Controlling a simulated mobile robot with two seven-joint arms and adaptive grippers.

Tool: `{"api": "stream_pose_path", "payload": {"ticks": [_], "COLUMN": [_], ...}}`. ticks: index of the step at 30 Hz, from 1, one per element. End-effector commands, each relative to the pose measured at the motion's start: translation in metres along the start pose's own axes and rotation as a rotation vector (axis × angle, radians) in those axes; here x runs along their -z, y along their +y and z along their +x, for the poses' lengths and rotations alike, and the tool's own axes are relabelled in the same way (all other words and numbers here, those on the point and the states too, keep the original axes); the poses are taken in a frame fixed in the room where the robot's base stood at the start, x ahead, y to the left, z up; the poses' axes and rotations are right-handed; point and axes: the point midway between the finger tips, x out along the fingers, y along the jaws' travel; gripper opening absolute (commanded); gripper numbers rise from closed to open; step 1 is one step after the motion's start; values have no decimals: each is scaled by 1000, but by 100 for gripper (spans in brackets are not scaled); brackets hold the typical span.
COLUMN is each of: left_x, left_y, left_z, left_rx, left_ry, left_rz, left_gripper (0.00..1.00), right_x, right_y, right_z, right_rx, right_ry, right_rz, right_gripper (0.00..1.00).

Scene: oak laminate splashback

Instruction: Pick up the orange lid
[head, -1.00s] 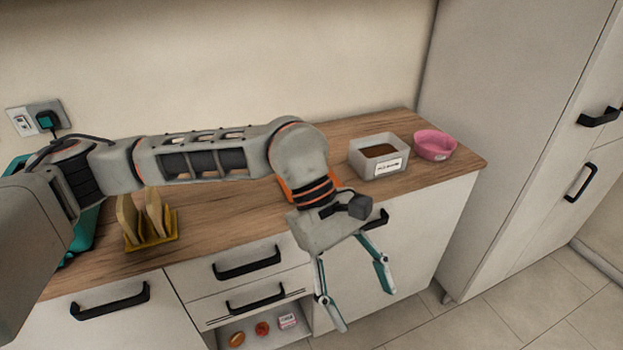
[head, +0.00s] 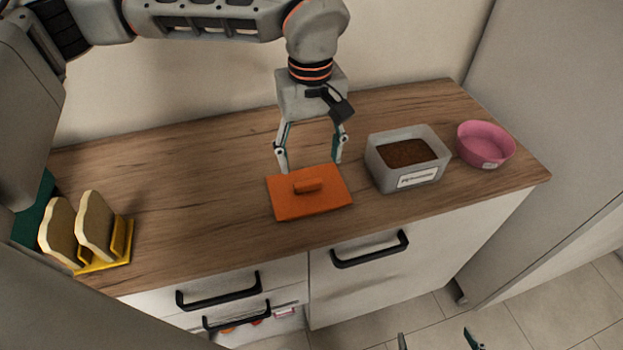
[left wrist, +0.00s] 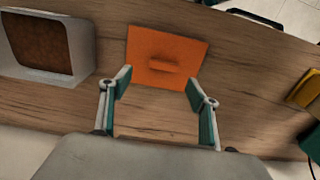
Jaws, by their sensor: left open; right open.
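The orange lid (head: 309,199) is a flat square with a raised bar handle and lies on the wooden counter. In the left wrist view the orange lid (left wrist: 163,61) is ahead of the fingers, its handle roughly centred between them. My left gripper (head: 311,168) is open and empty, with its fingertips pointing down near the lid's back edge. It also shows in the left wrist view (left wrist: 157,80). My right gripper (head: 437,341) shows only as two fingertips at the bottom edge of the head view, apart and low in front of the cabinets.
A grey container (head: 407,172) with brown contents stands right of the lid, beside a pink bowl (head: 485,146). A yellow rack (head: 122,246) holding bread slices stands at the left. The counter (head: 200,188) between rack and lid is clear. An open drawer is below.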

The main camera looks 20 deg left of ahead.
Motion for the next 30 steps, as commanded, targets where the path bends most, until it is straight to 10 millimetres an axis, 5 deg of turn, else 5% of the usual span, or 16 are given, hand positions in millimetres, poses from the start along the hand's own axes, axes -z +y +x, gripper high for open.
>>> {"api": "stream_pose_path", "payload": {"ticks": [15, 24, 28, 30], "left_x": [-3, -2, -2, -2], "left_y": [-7, -6, -6, -6], "left_z": [62, 67, 67, 67], "left_rx": [1, -1, -1, -1], "left_ry": [-3, -1, -1, -1], "left_rz": [0, 0, 0, 0], "left_gripper": [61, 61, 30, 25], "right_x": [0, 2, 3, 2], "right_y": [-1, 0, 1, 1], "right_z": [2, 2, 2, 2], "right_rx": [1, -1, -2, -2], "right_ry": [2, 6, 6, 6], "right_rz": [-2, -3, -3, -3], "right_gripper": [100, 100, 100, 100]}}
